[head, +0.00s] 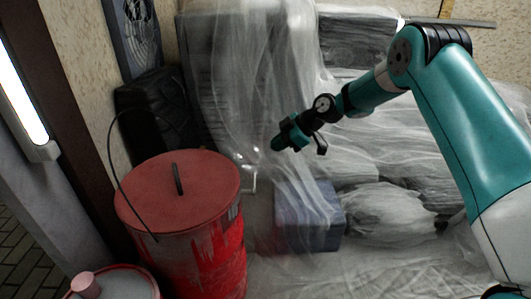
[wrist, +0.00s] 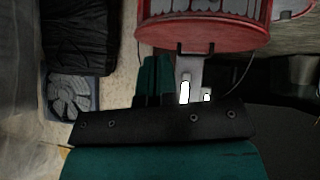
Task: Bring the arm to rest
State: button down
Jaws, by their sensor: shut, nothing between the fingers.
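My teal and black arm reaches in from the right in the head view, bent at the elbow and held in the air. My gripper (head: 280,143) is at its left end, above and to the right of the red bucket (head: 205,235), apart from it. In the wrist view my gripper (wrist: 155,75) shows two teal fingers together with nothing between them. The red bucket also shows upside down at the top of the wrist view (wrist: 200,35).
The red bucket has a lid and a thin wire handle. Clear plastic sheeting (head: 390,205) drapes bulky things behind, with a blue-grey box (head: 308,225) under it. A black case (head: 155,120) and a fan unit (head: 135,35) stand along the wall. A lit lamp (head: 22,90) is at left.

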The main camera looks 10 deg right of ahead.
jog(key=shift+v, duration=0.8)
jog(key=shift+w, duration=0.15)
jog(key=s+a+r+m+g+h, duration=0.1)
jog(key=s+a+r+m, duration=0.15)
jog(key=s+r, duration=0.45)
jog(key=s+a+r+m+g+h, duration=0.15)
jog(key=s+a+r, duration=0.35)
jog(key=s, duration=0.5)
jog(key=s+d+r+m+g+h, duration=0.1)
jog(key=s+d+m, duration=0.15)
jog(key=s, duration=1.05)
jog(key=s+d+r+m+h, duration=0.1)
jog(key=s+r+m, duration=0.15)
jog(key=s, duration=0.95)
notch_tip(320, 180, up, 24)
jog(key=p, duration=2.5)
jog(key=shift+w+a+r+m, duration=0.2)
jog(key=shift+w+a+m, duration=0.1)
jog(key=shift+m, duration=0.1)
